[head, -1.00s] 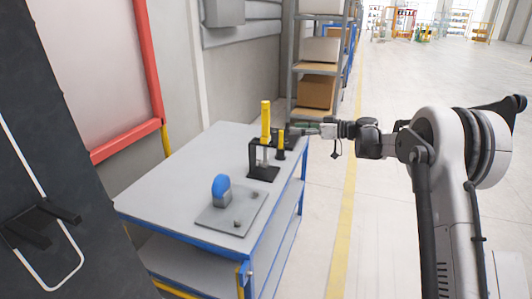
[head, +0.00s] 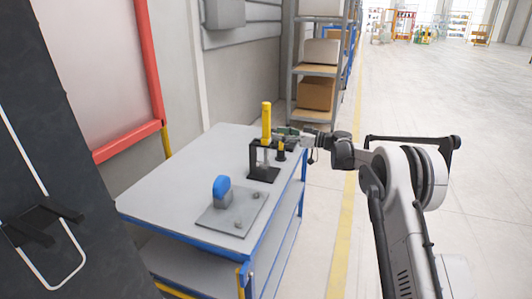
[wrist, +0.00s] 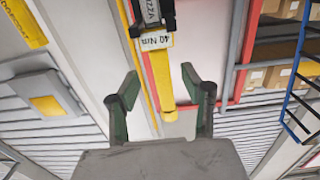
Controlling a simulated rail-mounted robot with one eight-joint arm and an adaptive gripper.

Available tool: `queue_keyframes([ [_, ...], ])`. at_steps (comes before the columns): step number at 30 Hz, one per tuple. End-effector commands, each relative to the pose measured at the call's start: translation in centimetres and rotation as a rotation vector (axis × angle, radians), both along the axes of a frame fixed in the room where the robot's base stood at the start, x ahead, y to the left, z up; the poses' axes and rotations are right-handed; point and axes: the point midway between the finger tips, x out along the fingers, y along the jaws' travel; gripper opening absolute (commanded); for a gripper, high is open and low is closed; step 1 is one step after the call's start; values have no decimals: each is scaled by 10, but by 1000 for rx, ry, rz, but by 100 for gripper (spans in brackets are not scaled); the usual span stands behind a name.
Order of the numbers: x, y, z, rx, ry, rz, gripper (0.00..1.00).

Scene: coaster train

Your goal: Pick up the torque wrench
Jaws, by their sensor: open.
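On the table, a black stand (head: 263,173) holds two upright yellow-handled tools. The taller one (head: 266,120) stands at left. The shorter one (head: 280,146) stands at right, its upper part hidden by my gripper (head: 287,132). I cannot tell for sure which is the torque wrench. In the wrist view, a yellow handle (wrist: 165,80) with a white "40 Nm" label and a black upper part shows beyond and between the open fingers of my gripper (wrist: 160,86). No finger visibly touches it.
A grey plate (head: 218,221) with a blue-topped grey block (head: 222,190) and small knobs lies at the table's near end. The grey table (head: 175,185) is otherwise clear. A shelf rack (head: 318,70) with boxes stands behind. Open floor lies at right.

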Motion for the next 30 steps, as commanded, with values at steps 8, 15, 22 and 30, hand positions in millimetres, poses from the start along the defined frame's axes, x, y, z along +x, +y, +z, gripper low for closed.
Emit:
queue_keyframes([
  [8,5,19,-1,0,0,1,43],
  [15,13,51,-2,0,0,1,43],
  [22,15,56,-2,0,0,-1,43],
  [30,15,56,-2,0,0,-1,15],
])
